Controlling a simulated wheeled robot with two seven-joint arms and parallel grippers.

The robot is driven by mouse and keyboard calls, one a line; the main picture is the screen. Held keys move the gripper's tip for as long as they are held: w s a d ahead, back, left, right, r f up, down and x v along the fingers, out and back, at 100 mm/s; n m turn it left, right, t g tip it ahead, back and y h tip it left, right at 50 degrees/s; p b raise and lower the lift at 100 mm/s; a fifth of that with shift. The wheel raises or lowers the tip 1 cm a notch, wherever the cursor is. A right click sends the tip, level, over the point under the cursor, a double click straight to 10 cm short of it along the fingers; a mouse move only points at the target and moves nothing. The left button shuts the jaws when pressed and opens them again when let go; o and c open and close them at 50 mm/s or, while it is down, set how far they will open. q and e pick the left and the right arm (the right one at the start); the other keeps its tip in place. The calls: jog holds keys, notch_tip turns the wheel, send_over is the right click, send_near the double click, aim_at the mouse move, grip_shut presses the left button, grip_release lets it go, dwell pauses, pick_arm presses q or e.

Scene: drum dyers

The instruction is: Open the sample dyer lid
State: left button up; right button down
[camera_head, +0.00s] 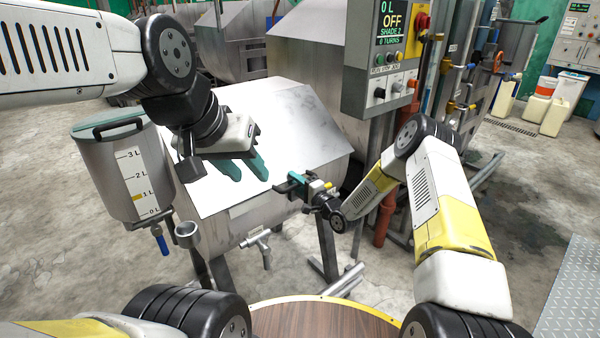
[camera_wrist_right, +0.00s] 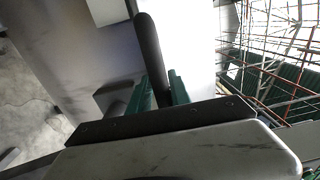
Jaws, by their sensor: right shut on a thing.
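The sample dyer (camera_head: 240,218) is a steel tub in the middle of the head view. Its pale, sloped lid (camera_head: 290,125) lies down over it and looks closed. My right gripper (camera_head: 291,184) is at the lid's front right edge, shut on a dark bar handle. In the right wrist view the handle (camera_wrist_right: 150,50) runs between the teal fingers (camera_wrist_right: 160,92). In the head view the gripper mostly hides the handle. My left gripper (camera_head: 245,168) hangs over the left part of the lid, its teal fingers apart with nothing visible between them.
A steel dosing pot (camera_head: 105,175) with a litre scale stands left of the dyer. A control box (camera_head: 385,60) reading "OFF" stands behind right, with pipes (camera_head: 440,85) beside it. A drain tap (camera_head: 257,240) sticks out in front.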

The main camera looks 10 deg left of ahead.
jog(key=shift+w+a+r, duration=0.1)
jog(key=shift+r, duration=0.5)
jog(key=shift+g+h, duration=0.9)
jog(key=s+d+r, duration=0.1)
jog(key=r, duration=0.2)
jog(key=s+d+r, duration=0.1)
jog(key=r, duration=0.2)
jog(key=d+r, duration=0.1)
jog(key=r, duration=0.2)
jog(key=shift+s, duration=0.4)
notch_tip(320, 180, up, 29)
jog(key=w+a+g+h, duration=0.2)
jog(key=g+h, duration=0.2)
jog(key=shift+a+f, duration=0.1)
jog(key=c, duration=1.4)
grip_release()
jog(key=shift+o, duration=0.2)
jog(key=shift+s+f+g+h, duration=0.1)
jog(key=shift+g+h, duration=0.2)
jog(key=shift+f, duration=0.1)
